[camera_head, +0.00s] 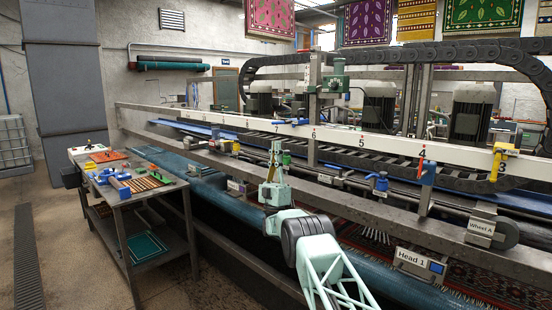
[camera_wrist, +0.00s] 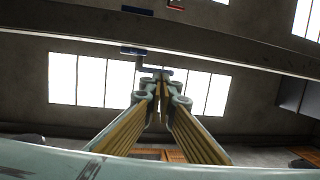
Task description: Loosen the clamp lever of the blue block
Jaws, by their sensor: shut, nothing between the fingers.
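A blue block (camera_head: 287,122) sits on the numbered white beam (camera_head: 340,135), between the marks 7 and 6; its clamp lever is too small to make out clearly. My gripper (camera_head: 275,146) points upward just below and left of this block. In the wrist view its long fingers (camera_wrist: 161,82) meet at the tips, shut and empty. A small blue piece (camera_wrist: 134,51) shows close beyond the tips there; I cannot tell whether they touch it.
A yellow block (camera_head: 500,157) is on the white beam at the right. A metal rail (camera_head: 330,215) runs behind my arm, with a rolled rug (camera_head: 215,187) below. A steel work table (camera_head: 125,190) with tools stands at the left. Open floor lies left of it.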

